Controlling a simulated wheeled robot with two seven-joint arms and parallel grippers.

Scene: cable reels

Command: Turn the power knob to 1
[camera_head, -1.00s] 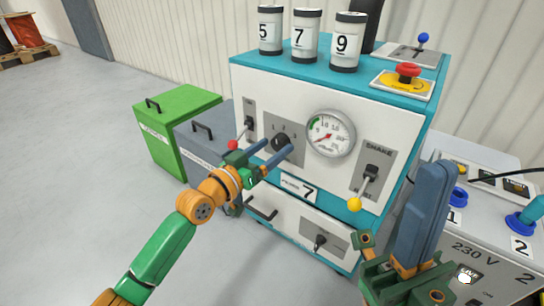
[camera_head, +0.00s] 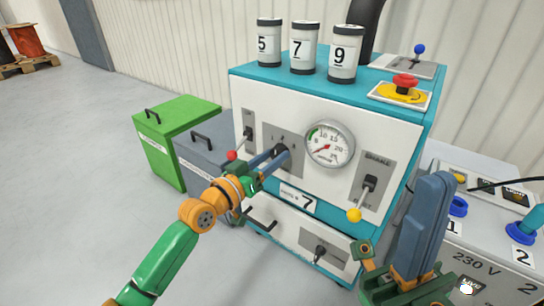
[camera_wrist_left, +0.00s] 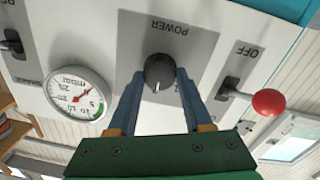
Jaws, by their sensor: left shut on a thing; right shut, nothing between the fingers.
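The black power knob (camera_head: 281,150) sits on a grey plate on the machine's white front. In the left wrist view, which is upside down, the knob (camera_wrist_left: 159,71) has a white mark pointing nearly straight down, beside the word POWER. My left gripper (camera_head: 279,155) is shut on the knob, with one blue finger on each side in the left wrist view (camera_wrist_left: 159,88). The fingers and green palm hide most of the plate's digits. My right gripper (camera_head: 434,185) is shut and empty at the lower right, apart from the machine.
A pressure gauge (camera_head: 329,144) is right of the knob. A red-tipped lever (camera_head: 232,155) stands close to my left gripper, and a yellow-tipped lever (camera_head: 354,214) is further right. Green (camera_head: 172,145) and grey boxes stand left. A 230 V unit (camera_head: 480,245) stands right.

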